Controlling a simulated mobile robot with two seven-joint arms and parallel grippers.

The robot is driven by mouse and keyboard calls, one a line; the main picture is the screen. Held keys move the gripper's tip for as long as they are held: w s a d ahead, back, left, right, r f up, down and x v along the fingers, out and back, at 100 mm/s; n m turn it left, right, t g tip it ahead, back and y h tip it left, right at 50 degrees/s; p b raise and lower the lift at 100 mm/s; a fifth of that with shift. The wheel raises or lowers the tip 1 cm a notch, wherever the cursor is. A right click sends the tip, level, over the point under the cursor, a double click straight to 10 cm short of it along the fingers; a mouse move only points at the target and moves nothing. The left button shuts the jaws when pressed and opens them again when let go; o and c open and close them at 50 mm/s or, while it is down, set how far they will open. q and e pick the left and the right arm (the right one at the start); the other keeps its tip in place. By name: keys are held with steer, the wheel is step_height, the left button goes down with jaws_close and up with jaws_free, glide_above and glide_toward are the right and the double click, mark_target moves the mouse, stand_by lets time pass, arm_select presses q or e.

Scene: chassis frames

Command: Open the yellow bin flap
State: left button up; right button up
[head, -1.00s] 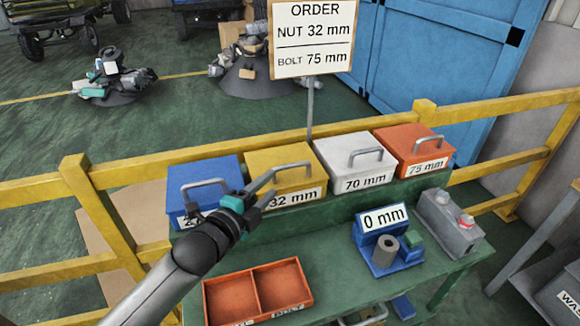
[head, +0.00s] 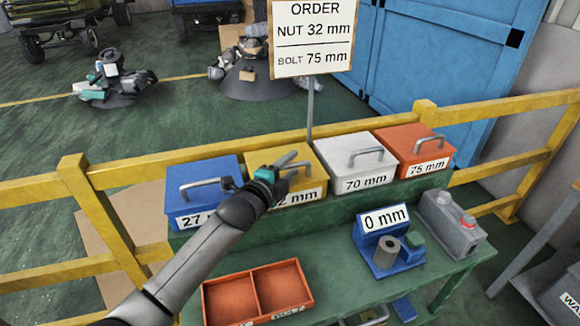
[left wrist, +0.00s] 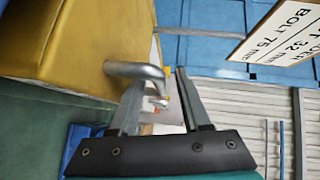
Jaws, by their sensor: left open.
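The yellow bin (head: 315,174), labelled 32 mm, stands between the blue and white bins in the head view; its flap looks closed. It fills the upper left of the left wrist view (left wrist: 75,35). My left gripper (head: 288,158) is open over the bin's front and hides part of its lid and label. In the left wrist view, the grey flap handle (left wrist: 135,70) appears between the two open fingers (left wrist: 160,85); I cannot tell whether they touch it. My right gripper is not in view.
The blue bin (head: 205,175) is close on the left; the white bin (head: 352,158) and orange bin (head: 415,148) are on the right. The order sign (head: 312,40) rises behind. A yellow rail (head: 140,170) runs behind the bins. An orange tray (head: 257,290) sits lower in front.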

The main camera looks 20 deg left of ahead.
arm_select(q)
jaws_close()
stand_by(0.3)
stand_by(1.1)
